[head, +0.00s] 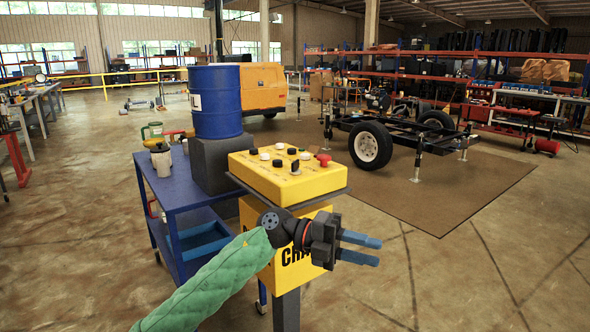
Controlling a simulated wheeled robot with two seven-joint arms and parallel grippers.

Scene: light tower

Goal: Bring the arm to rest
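My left arm comes in from the bottom in a green sleeve. Its gripper (360,248) is in front of the yellow control box, pointing right. Its two blue fingers are apart with a gap between them, and nothing is between them. The yellow control box (262,186) stands on a dark plate on a post, with several black and white knobs and a red button (323,159) on its top. My gripper is below the box's top and hides part of the yellow lettered panel (262,222) underneath. My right gripper does not show.
A blue cart (180,192) stands left of the box, with a blue drum (216,102) on a dark block behind it. A wheeled chassis (400,128) sits on a brown mat (440,205) at the right. The floor at the lower right is clear.

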